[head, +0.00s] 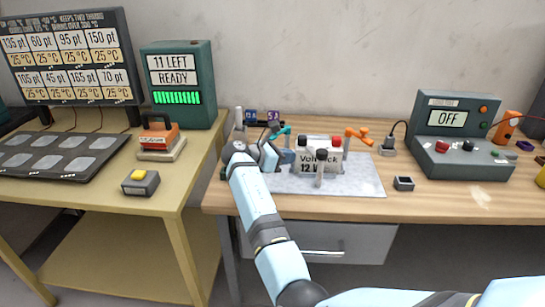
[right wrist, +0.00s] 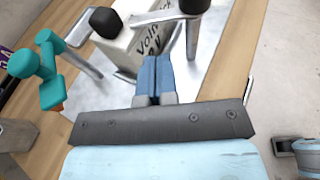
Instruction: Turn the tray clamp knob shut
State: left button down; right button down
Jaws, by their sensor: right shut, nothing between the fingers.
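A pale battery (head: 313,168) lettered "Volt… 12" stands on a grey metal tray (head: 358,187). A dark knob on a grey post (head: 320,169) stands in front of it. In the right wrist view, the battery (right wrist: 135,45) is beyond my fingers, with a black knob (right wrist: 105,21) at upper left and another (right wrist: 193,5) atop a post at upper right. I cannot tell for certain which is the clamp knob. My right gripper (head: 287,157) is shut and empty at the battery's left; its blue fingertips (right wrist: 155,60) point towards the battery. My left gripper is out of view.
A teal clamp (head: 285,133) and an orange clamp (head: 358,135) stand near the battery. The bench is clear between tray and box.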

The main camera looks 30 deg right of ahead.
aim_at(311, 153)
jog(key=x, duration=0.2)
jog(key=r+x, duration=0.1)
jog(key=x, duration=0.2)
jog(key=shift+d, duration=0.25)
